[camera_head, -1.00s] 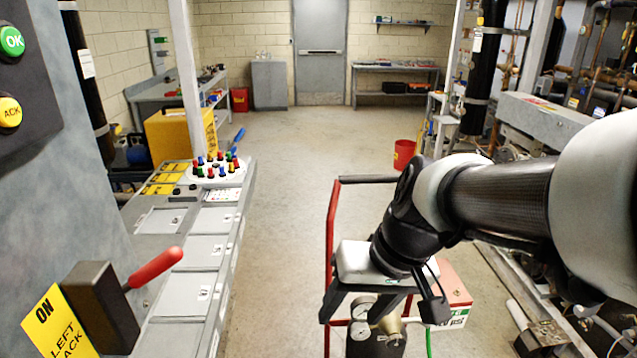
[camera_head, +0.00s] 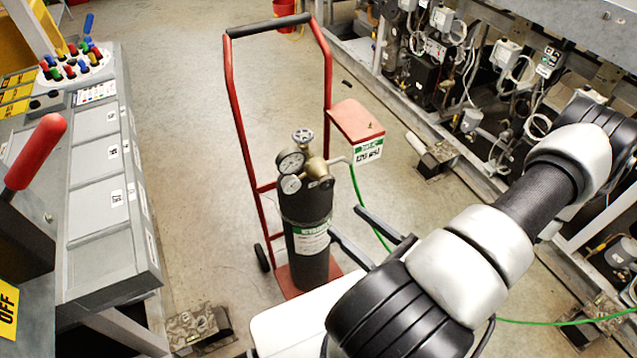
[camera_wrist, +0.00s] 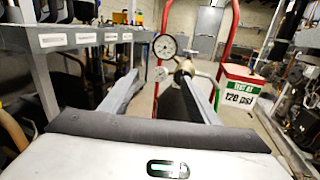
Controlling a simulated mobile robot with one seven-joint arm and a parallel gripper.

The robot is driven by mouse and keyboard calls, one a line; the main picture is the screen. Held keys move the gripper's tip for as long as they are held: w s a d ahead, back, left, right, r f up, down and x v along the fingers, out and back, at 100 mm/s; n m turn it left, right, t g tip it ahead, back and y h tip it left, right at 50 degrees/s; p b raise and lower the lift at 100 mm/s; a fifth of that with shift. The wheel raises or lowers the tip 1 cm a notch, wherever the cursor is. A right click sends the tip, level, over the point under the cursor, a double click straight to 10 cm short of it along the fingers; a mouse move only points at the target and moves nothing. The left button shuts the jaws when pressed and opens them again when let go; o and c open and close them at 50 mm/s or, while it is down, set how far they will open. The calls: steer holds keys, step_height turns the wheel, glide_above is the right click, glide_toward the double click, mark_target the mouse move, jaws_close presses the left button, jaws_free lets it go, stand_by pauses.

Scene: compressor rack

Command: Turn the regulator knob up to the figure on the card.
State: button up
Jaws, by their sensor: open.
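The regulator (camera_head: 316,168) is a brass body with two round gauges, on top of a dark cylinder (camera_head: 308,235) in a red hand cart. In the wrist view its brass knob end (camera_wrist: 184,72) faces me, just beyond the right finger. The figure card (camera_head: 368,150), on the front of a red-topped box, reads 120 psi in the wrist view (camera_wrist: 240,88). My gripper (camera_head: 345,220) is open and empty, right of the cylinder and lower than the regulator in the head view. Its fingers (camera_wrist: 159,77) point toward the gauges and appear apart from the regulator. Gauge readings are too small to tell.
The red cart frame (camera_head: 236,110) rises behind the cylinder. A green hose (camera_head: 360,200) runs down from the regulator and lies on the floor. A grey panel bench (camera_head: 105,190) stands left, and the pipe rack (camera_head: 450,90) right. Open floor (camera_head: 180,120) lies between bench and cart.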

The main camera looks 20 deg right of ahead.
mark_target(327, 186)
step_height(327, 186, down, 4)
steer(key=s+d+m+h, duration=0.2)
steer(key=m+h, duration=0.3)
steer(key=h, duration=0.1)
steer(key=shift+t+y, duration=0.3)
steer(key=shift+t, duration=0.1)
steer(key=w, duration=1.7)
steer(key=shift+w+a+r, duration=0.25)
steer(key=shift+a, duration=0.15)
steer(key=c, duration=1)
steer(key=shift+c, duration=0.2)
